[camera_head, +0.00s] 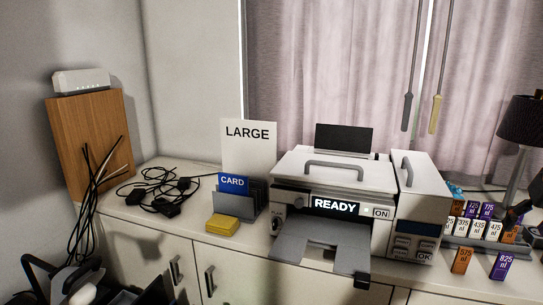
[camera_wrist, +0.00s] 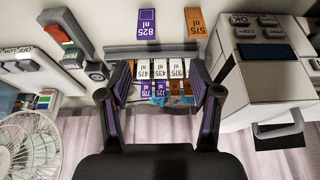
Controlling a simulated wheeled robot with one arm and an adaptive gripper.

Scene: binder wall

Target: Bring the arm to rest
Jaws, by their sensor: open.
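My gripper (camera_wrist: 160,80) shows in the wrist view with its two dark, purple-sided fingers spread apart. No object is held between them. Beyond the fingers is a grey rack (camera_wrist: 150,50) with several small labelled boxes in white, orange and purple. The wrist view is upside down, so the labels read inverted. In the head view these boxes (camera_head: 478,228) stand at the right of the cabinet top. A dark shape at the right edge there partly covers them; I cannot tell if it is my gripper.
In the wrist view, a purple box (camera_wrist: 147,24) and an orange box (camera_wrist: 195,22) stand apart from the rack. A machine (camera_head: 335,205) reading READY, a card holder (camera_head: 256,195), cables (camera_head: 165,190) and a lamp (camera_head: 523,120) occupy the cabinet top. A fan (camera_wrist: 28,145) is at lower left.

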